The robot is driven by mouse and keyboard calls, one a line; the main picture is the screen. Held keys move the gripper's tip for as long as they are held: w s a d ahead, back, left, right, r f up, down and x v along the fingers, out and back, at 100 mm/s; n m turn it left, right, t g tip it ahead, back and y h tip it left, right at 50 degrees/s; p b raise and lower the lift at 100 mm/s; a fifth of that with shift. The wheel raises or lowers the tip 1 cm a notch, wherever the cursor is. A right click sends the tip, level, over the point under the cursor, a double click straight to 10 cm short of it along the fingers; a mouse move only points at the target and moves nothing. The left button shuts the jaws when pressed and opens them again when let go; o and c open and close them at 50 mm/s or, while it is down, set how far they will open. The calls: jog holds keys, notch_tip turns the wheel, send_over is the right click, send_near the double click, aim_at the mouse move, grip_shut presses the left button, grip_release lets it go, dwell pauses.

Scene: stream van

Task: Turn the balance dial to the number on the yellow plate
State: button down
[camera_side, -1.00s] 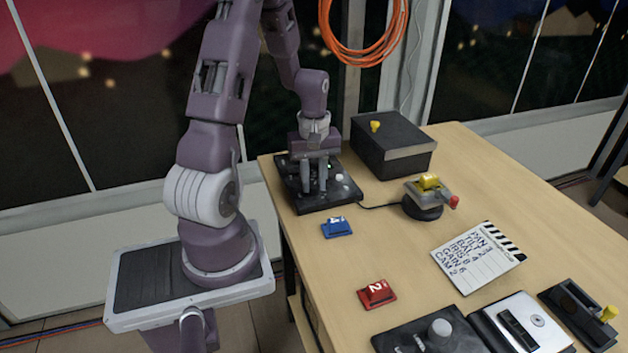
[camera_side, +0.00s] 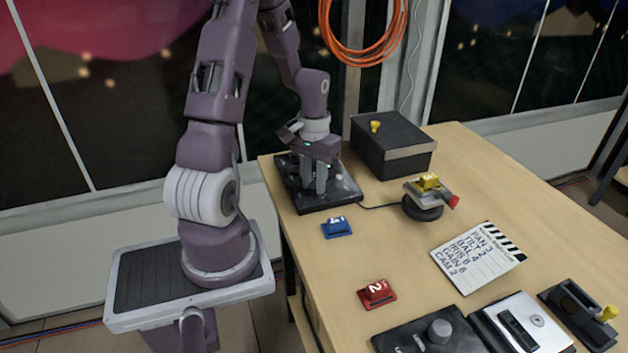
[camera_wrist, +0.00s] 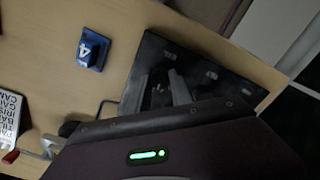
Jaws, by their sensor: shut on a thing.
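My gripper (camera_side: 314,190) points down over the black dial panel (camera_side: 345,196) at the table's far left corner, shut on a knob between its fingers. The fingers hide most of that knob and its setting. In the wrist view, my gripper (camera_wrist: 160,86) reaches onto the same panel (camera_wrist: 152,50), which has small pale marks too blurred to read. A yellow plate (camera_side: 428,181) sits on the grey head with a red end; I cannot read its number. A blue plate marked 4 (camera_side: 336,227) and a red plate marked 2 (camera_side: 377,292) lie on the table.
A clapperboard (camera_side: 478,258) carries a handwritten list, including "BAL 4". A black box (camera_side: 393,146) stands close behind the panel. A second panel with a grey knob (camera_side: 440,329), a silver device (camera_side: 520,322) and a black holder (camera_side: 575,310) line the front edge.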

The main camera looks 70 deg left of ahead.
aim_at(314, 185)
jog(key=shift+m, duration=0.5)
dwell(0.3)
jog(key=c, duration=1.1)
grip_release()
jog(key=shift+c, duration=0.2)
jog(key=shift+r, duration=0.1)
notch_tip(314, 185, up, 7)
jog(key=shift+f, duration=0.15)
